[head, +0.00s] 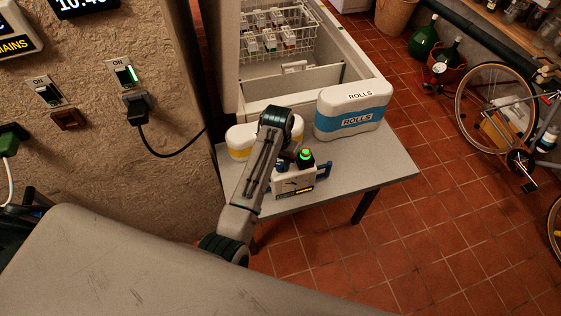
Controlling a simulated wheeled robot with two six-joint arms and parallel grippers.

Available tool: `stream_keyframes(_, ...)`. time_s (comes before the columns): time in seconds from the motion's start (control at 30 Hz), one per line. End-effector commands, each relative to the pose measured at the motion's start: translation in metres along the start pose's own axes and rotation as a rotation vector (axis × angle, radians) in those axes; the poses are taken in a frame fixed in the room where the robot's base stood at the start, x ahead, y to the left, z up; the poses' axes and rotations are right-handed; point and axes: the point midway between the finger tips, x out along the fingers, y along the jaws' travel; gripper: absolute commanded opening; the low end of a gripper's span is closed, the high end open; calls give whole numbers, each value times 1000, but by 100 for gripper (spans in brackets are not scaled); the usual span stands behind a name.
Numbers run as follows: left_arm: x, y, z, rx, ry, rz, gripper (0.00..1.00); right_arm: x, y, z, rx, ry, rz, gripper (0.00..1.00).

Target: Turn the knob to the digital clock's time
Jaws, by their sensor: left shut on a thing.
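A digital clock (85,4) is at the top left, cut by the picture edge, showing what looks like 10:4 and a cropped last digit. My left arm reaches over from the lower left. My left gripper (292,155) is at the box, shut on it; its fingertips are largely hidden, and the exact part held cannot be told. My right gripper is not in view.
A white and blue ROLLS container (353,112) stands behind the box to the right. A white and yellow container (239,143) is behind my arm. An open chest freezer (359,77) is behind the table (375,168). The table's right part is clear. Wall switches (122,75) are at the left.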

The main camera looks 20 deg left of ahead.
Motion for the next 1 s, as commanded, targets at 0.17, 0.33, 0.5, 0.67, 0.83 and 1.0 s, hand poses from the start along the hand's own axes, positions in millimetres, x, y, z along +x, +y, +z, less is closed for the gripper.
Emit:
stream_keyframes(0.17,0,0,0,-19,1,0,5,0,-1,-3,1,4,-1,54)
stream_keyframes(0.33,0,0,0,-83,4,0,5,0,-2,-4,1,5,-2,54)
stream_keyframes(0.5,0,0,0,-199,8,1,5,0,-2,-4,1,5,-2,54)
stream_keyframes(0.67,0,0,0,-345,13,1,5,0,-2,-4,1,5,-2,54)
stream_keyframes(0.83,0,0,1,-507,19,1,5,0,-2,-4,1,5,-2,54)
stream_keyframes(1.0,0,0,1,-664,25,1,5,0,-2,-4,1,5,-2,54)
